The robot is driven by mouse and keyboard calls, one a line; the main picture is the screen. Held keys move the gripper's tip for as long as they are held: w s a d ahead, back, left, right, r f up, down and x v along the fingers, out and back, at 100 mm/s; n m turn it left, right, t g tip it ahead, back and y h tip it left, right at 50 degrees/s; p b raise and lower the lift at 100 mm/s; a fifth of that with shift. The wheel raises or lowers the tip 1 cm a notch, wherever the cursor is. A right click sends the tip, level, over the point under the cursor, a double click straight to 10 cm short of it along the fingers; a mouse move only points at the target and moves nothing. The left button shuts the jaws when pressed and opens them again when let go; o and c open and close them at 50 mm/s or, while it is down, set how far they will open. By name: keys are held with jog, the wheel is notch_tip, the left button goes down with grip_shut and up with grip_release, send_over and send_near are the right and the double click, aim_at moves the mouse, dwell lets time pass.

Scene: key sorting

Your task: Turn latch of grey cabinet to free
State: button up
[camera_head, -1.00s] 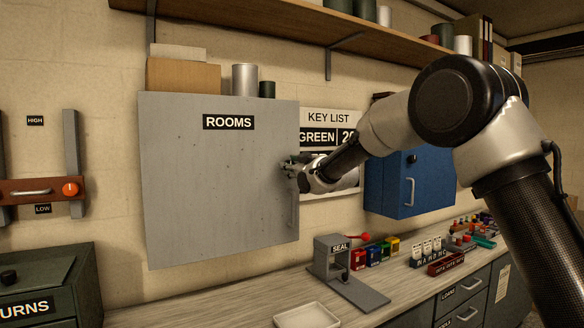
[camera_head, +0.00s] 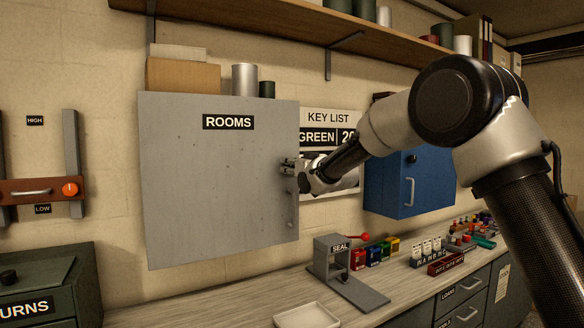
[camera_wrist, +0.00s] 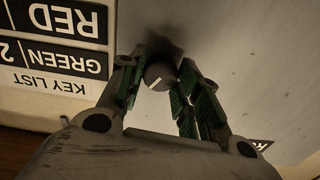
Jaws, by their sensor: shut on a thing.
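The grey cabinet (camera_head: 215,185) labelled ROOMS hangs on the wall with its door shut. Its latch is a round dark knob (camera_wrist: 159,75) with a white mark, seen in the wrist view near the door's edge. My gripper (camera_wrist: 165,82) has its two green-padded fingers on either side of the knob, shut on it. In the head view my gripper (camera_head: 290,168) is at the right edge of the cabinet door and hides the knob. A vertical handle (camera_head: 292,210) shows just below my gripper.
A key list sign (camera_head: 328,118) is on the wall right of the cabinet. A blue cabinet (camera_head: 395,188) hangs behind my arm. Below, the counter holds a seal press (camera_head: 335,262), a white tray (camera_head: 306,316) and several small coloured items.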

jog(key=m, duration=1.1)
jog(key=shift+d, duration=0.1)
jog(key=shift+m, duration=0.3)
dwell(0.3)
jog(key=o, duration=1)
jog(key=shift+o, duration=0.2)
jog(key=v, duration=1.2)
jog(key=shift+f, duration=0.1)
